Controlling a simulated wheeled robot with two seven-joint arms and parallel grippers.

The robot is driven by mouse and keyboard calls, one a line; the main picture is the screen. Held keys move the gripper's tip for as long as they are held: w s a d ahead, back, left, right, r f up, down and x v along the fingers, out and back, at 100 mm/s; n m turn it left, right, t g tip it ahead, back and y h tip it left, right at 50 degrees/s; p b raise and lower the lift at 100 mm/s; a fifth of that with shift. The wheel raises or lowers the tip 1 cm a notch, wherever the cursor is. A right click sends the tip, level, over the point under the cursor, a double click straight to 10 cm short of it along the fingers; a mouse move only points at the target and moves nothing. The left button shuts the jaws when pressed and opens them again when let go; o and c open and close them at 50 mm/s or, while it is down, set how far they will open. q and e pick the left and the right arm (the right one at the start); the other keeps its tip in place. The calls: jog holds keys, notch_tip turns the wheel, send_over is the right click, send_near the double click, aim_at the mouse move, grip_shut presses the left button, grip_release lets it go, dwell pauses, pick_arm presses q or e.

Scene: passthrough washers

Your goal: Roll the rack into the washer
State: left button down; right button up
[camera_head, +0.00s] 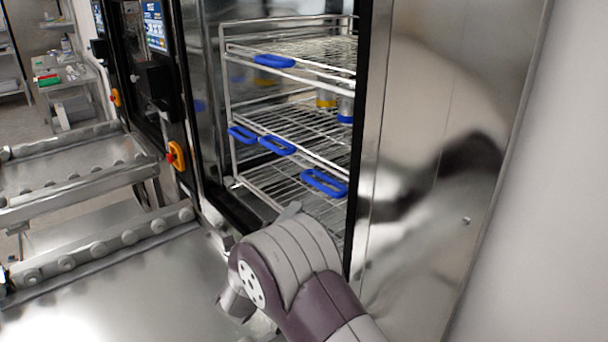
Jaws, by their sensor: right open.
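The wire rack (290,90) stands upright inside the washer (205,100), seen through its open front. It has several shelves with blue handles, such as the one on the upper shelf (274,61). Items with yellow and blue parts stand on the middle shelf (327,98). My right gripper (262,252) is low at the washer's opening, in front of the rack's lower part. It is open, and I see nothing held in it. My arm hides part of the rack's bottom right. My left gripper is not in view.
A steel roller table (130,290) lies at the lower left, empty, against the washer front. A second roller table (70,175) stands beyond it. A steel panel (430,170) borders the opening at right. A red-and-yellow switch (175,156) is on the left frame.

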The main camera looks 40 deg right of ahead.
aim_at(317, 187)
jog(key=x, duration=0.3)
jog(key=p+x, duration=0.1)
jog(key=x, duration=0.7)
jog(key=shift+d+r+p, duration=0.1)
jog(key=shift+r+p, duration=0.25)
jog(key=shift+r, duration=0.05)
jog(key=shift+w+d+f, duration=0.1)
jog(key=shift+w+d, duration=0.05)
jog(key=shift+d, duration=0.1)
grip_shut()
